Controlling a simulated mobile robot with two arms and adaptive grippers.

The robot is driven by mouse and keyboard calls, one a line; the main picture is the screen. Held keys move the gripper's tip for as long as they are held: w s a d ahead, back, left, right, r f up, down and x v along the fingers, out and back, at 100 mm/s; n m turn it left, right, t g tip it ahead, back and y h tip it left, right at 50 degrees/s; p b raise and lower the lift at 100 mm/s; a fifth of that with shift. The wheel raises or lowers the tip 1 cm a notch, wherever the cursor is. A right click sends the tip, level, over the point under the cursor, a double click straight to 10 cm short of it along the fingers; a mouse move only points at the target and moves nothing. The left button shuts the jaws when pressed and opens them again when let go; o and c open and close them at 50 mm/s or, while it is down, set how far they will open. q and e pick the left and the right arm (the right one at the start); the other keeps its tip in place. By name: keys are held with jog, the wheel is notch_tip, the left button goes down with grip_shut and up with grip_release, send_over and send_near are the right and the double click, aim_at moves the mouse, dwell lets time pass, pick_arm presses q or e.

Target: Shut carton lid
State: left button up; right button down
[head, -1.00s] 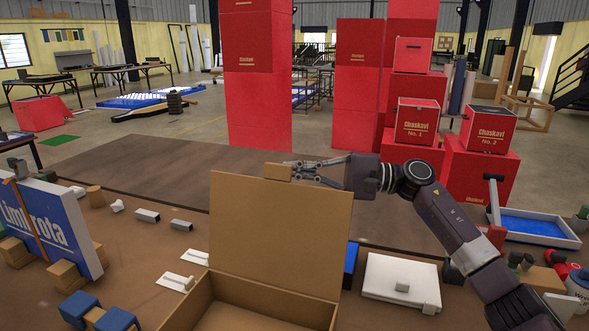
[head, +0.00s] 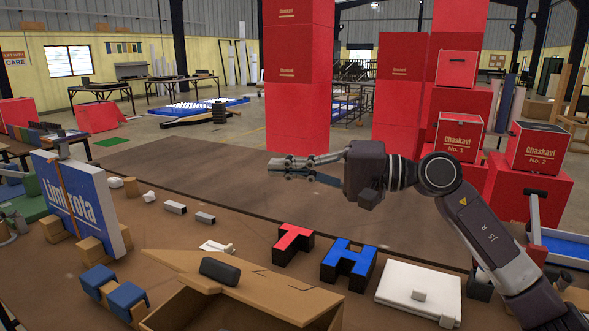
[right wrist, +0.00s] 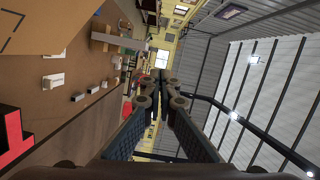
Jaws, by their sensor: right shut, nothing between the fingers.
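The cardboard carton (head: 213,313) is at the bottom of the head view, cut off by the frame edge. A small dark block (head: 220,271) shows at the lid's left part. A corner of the lid with black printed lines also appears in the right wrist view (right wrist: 50,22). My right gripper (head: 272,165) is shut and empty, above and beyond the lid, apart from it. It also fills the middle of the wrist view (right wrist: 163,80). My left gripper is not in view.
Beyond the carton lie a red T (head: 291,244) and a blue H block (head: 348,265). A white flat box (head: 420,290) is to the right. A blue and white sign (head: 85,205) stands at left. Red boxes (head: 460,137) stand behind the table.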

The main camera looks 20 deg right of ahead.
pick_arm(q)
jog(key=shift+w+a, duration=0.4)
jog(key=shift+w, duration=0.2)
pick_arm(e)
jog(key=v, duration=1.1)
jog(key=shift+d, duration=0.25)
jog(key=shift+s, duration=0.1)
